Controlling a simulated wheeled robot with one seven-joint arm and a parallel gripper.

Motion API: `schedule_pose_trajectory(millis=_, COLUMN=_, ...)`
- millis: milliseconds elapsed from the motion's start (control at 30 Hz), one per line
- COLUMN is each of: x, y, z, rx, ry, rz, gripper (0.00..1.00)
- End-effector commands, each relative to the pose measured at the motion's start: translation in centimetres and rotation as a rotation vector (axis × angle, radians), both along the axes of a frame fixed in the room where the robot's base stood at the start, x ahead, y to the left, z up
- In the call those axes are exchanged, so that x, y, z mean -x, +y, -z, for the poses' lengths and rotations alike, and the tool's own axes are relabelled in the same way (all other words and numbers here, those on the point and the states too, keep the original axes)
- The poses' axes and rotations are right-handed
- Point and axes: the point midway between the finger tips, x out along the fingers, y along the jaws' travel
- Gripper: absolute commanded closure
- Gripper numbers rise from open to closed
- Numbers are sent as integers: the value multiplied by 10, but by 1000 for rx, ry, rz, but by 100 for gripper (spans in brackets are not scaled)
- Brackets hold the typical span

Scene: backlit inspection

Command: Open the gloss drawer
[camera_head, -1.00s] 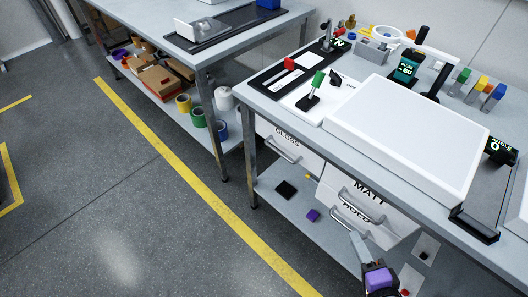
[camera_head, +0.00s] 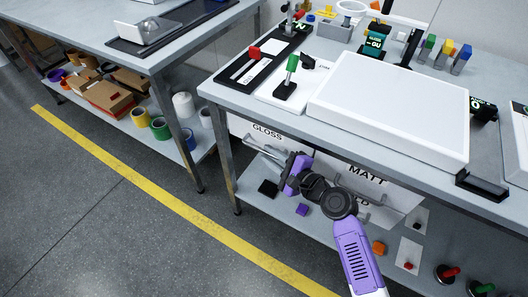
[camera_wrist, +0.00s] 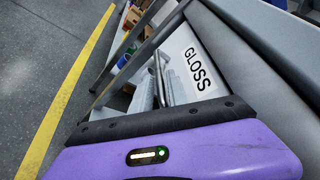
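The gloss drawer (camera_head: 243,128) has a white front marked GLOSS and hangs under the right-hand bench top; its front looks shut. Its grey bar handle (camera_wrist: 164,78) shows in the wrist view, left of the GLOSS label. My purple gripper (camera_head: 278,160) is in front of this drawer in the head view, with its tip end toward the handle. In the wrist view a pale grey finger (camera_wrist: 145,92) is close beside the handle; I cannot tell if they touch. The finger gap is hidden, so I cannot tell the opening.
A drawer marked MATT (camera_head: 340,165) is right of the gloss drawer, with another labelled front partly hidden below it. A bench leg (camera_head: 226,165) stands left of the gloss drawer. A low shelf (camera_head: 270,207) below holds small blocks. The floor in front is clear.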

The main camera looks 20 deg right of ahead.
Motion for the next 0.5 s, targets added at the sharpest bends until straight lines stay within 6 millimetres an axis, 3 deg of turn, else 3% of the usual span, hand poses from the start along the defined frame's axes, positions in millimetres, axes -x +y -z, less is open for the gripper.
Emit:
schedule_pose_trajectory(millis=200, x=-20, y=6, z=5, rx=2, ry=0, rz=0, gripper=80)
schedule_pose_trajectory(millis=500, x=-22, y=7, z=5, rx=2, ry=0, rz=0, gripper=80)
